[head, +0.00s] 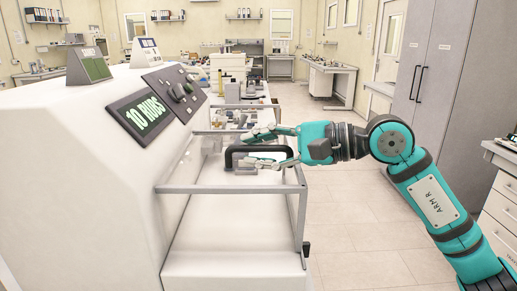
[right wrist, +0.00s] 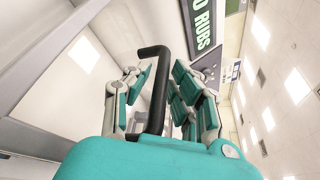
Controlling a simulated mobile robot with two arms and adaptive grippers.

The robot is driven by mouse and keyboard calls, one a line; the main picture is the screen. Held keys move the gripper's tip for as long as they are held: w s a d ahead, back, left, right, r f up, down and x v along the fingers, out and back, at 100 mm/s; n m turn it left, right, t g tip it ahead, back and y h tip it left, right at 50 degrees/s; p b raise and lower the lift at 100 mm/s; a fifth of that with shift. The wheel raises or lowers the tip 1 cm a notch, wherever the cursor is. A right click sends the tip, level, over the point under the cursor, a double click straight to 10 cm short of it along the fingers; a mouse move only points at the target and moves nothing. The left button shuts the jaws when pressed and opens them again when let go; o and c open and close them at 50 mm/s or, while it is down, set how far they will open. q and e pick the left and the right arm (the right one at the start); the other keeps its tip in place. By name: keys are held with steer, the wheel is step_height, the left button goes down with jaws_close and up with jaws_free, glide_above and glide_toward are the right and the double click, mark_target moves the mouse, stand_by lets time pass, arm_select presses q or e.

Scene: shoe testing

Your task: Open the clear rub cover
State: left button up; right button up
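The clear rub cover is a see-through box in a grey metal frame (head: 230,189) on the front of the white rub machine (head: 80,180). It appears lowered over the machine's bed. Its black curved handle (head: 234,152) is at the cover's upper part and also shows in the right wrist view (right wrist: 155,65). My right gripper (head: 257,149) reaches in from the right, its teal and grey fingers on either side of the handle. In the right wrist view the handle runs between the spread fingers (right wrist: 155,95), with gaps visible. My left gripper is not in view.
The machine's display (head: 146,115) reads "10 RUBS", with a control panel (head: 175,88) beside it. Benches with lab items stand behind. A grey cabinet (head: 438,65) and a drawer unit (head: 502,195) are on the right. The floor between is clear.

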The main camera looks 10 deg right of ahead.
steer(key=shift+s+d, duration=0.1)
steer(key=shift+d, duration=0.05)
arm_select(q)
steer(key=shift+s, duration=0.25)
arm_select(e)
steer(key=v, duration=1.1)
steer(key=shift+s+d, duration=0.2)
steer(key=shift+d, duration=0.05)
steer(key=shift+r, duration=0.15)
